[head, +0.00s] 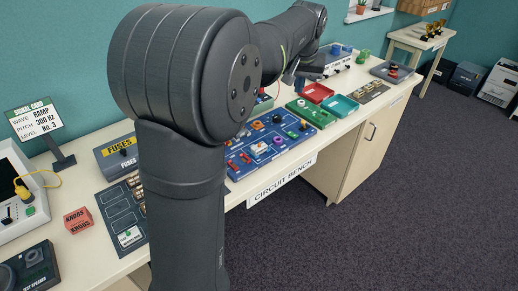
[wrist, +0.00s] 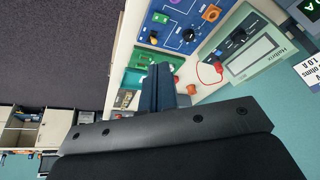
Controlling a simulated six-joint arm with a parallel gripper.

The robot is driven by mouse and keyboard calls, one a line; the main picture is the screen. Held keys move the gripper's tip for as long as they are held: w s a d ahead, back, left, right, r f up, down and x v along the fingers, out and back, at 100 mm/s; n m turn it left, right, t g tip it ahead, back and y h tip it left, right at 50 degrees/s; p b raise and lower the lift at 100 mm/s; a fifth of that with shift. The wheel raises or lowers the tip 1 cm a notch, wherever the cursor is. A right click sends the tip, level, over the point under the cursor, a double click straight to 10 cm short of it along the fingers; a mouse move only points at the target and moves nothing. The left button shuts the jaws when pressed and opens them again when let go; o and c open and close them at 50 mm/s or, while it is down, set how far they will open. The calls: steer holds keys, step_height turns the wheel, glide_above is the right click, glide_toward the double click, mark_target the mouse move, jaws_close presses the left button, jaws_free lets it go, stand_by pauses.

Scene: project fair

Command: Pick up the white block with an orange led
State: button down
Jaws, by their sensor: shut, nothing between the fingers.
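On the blue board (head: 290,150) of the bench, a small white block (head: 258,147) carries a spot of orange-red; it is too small to make out clearly. Another white block (head: 128,237) with a green top lies on the dark board at the lower left. My gripper (head: 290,77) is over the far part of the bench, well beyond the orange-topped block. In the wrist view my gripper (wrist: 158,78) has its fingers together and empty, over the green tray. The wrist view also shows the blue board (wrist: 175,45) at its top, with coloured parts on it.
A green tray (head: 298,107), red tray (head: 316,93) and teal tray (head: 340,104) stand beyond the blue board. A fuses box (head: 112,155), a red box (head: 78,220) and a sign (head: 35,118) stand at left. My arm hides part of the bench.

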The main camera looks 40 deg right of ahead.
steer(key=c, duration=2.1)
jaws_free()
steer(key=o, duration=1.1)
steer(key=shift+c, duration=0.2)
steer(key=m+g+y, duration=0.2)
steer(key=m+g, duration=0.1)
steer(key=m, duration=0.5)
glide_above(259, 144)
steer(key=f, duration=1.6)
steer(key=shift+s+a+f, duration=0.15)
steer(key=shift+a+f, duration=0.1)
steer(key=shift+a, duration=0.15)
steer(key=shift+w+d+f, duration=0.1)
steer(key=shift+d+f, duration=0.1)
steer(key=shift+f, duration=1.35)
steer(key=shift+w+d+f, duration=0.1)
steer(key=shift+d+f, duration=0.1)
steer(key=shift+f, duration=1.3)
steer(key=shift+c, duration=0.2)
